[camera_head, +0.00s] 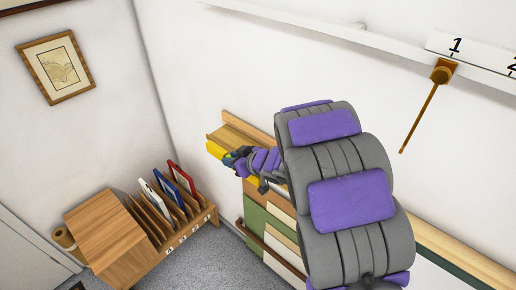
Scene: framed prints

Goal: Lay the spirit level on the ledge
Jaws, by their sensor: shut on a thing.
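The yellow spirit level (216,150) shows at its left end, just in front of the left end of the wooden ledge (232,137). My gripper (248,168) is shut on the level. My gripper and arm hide much of the level. I cannot tell whether the level touches the ledge or is held just off it. The ledge runs along the right wall, passes behind my arm and shows again at the lower right.
Green and tan panels (257,218) are below the ledge. A wooden rack (165,222) with several framed prints stands on the floor at left. A white rail (300,20) with a hanging brown rod (420,115) is higher on the wall. A framed map (57,67) hangs at left.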

